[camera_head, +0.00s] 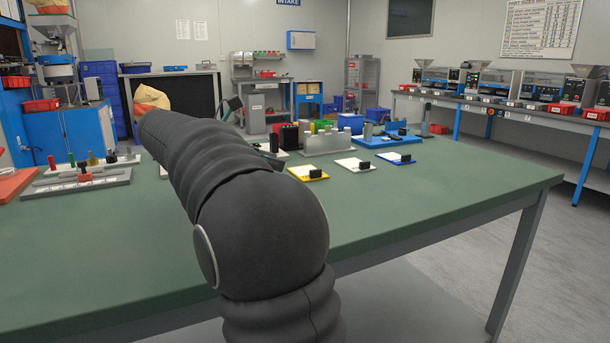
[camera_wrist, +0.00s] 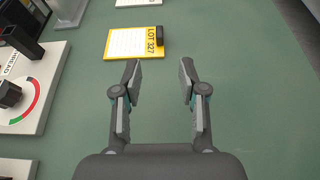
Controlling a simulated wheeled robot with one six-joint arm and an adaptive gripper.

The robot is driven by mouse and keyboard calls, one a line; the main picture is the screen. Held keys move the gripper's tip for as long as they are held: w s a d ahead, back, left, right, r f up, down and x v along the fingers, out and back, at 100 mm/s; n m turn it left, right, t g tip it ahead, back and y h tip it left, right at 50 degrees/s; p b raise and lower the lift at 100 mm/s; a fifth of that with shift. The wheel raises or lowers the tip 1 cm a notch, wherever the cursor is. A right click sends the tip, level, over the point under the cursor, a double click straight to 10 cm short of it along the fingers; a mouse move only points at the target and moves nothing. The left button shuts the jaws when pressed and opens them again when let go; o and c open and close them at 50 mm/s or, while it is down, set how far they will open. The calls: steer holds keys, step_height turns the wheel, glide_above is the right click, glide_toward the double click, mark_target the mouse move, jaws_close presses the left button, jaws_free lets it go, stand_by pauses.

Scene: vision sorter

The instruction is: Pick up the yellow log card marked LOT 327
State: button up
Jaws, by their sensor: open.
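The yellow log card (camera_wrist: 128,43) marked LOT 327 lies flat on the green table in the wrist view. It has a white lined area, and a small black block (camera_wrist: 160,36) sits at its right end. In the head view the yellow card (camera_head: 308,173) lies near the middle of the table. My gripper (camera_wrist: 160,66) is open and empty in the wrist view. Its fingertips appear just below the card in the picture, not around it. In the head view my dark arm hides part of the table, and the gripper's fingers cannot be made out clearly.
A grey block rack (camera_head: 327,144) stands behind. In the wrist view a white dial plate (camera_wrist: 35,90) lies at left. The green table (camera_wrist: 255,80) is clear at right.

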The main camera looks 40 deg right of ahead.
steer(key=b+x, duration=0.1)
steer(key=x, duration=0.9)
steer(key=shift+r+b, duration=0.1)
steer(key=shift+b, duration=0.3)
jaws_close()
